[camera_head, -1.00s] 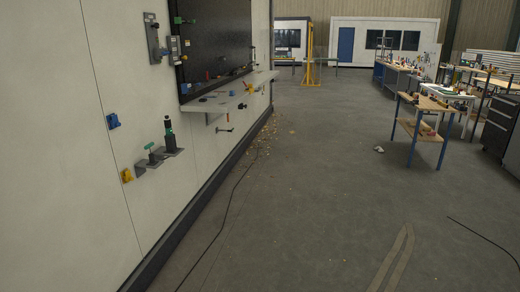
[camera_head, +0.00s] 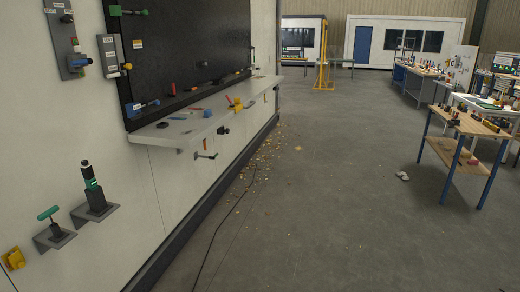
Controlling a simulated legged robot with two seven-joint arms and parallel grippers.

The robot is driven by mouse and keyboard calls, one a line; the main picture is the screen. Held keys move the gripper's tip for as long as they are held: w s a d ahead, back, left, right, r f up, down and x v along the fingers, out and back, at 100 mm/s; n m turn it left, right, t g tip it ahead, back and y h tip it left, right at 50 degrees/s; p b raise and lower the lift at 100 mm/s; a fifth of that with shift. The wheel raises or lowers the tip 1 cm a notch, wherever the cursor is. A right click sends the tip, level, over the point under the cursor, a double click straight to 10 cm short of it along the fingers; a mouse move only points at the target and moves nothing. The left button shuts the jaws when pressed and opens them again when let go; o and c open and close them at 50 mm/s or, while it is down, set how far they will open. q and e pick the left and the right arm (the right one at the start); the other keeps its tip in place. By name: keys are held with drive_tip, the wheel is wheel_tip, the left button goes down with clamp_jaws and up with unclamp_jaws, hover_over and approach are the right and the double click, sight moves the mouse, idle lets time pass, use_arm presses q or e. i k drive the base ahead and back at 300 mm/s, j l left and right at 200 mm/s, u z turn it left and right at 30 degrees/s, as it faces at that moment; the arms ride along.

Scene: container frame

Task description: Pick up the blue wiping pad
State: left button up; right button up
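I cannot make out the blue wiping pad for certain. A small blue item (camera_head: 207,113) lies at the front edge of the white wall shelf (camera_head: 176,132), among other small things; it is too small to tell if it is the pad. Another blue piece (camera_head: 142,106) is at the lower left corner of the dark board (camera_head: 190,45). Neither of my grippers is in view.
Brackets with a green-handled tool (camera_head: 48,213) and a dark cylinder (camera_head: 92,190) stick out from the left wall. Crumbs (camera_head: 262,160) and a black cable (camera_head: 215,233) lie on the floor. A wooden-topped table (camera_head: 470,124) stands right.

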sight(207, 113)
drive_tip(key=i, duration=1.3)
drive_tip(key=i+j, duration=0.1)
drive_tip(key=j, duration=0.3)
drive_tip(key=i+j, duration=0.15)
drive_tip(key=j, duration=0.2)
drive_tip(key=i+j, duration=0.1)
drive_tip(key=j, duration=0.3)
drive_tip(key=i+j, duration=0.1)
drive_tip(key=j, duration=0.8)
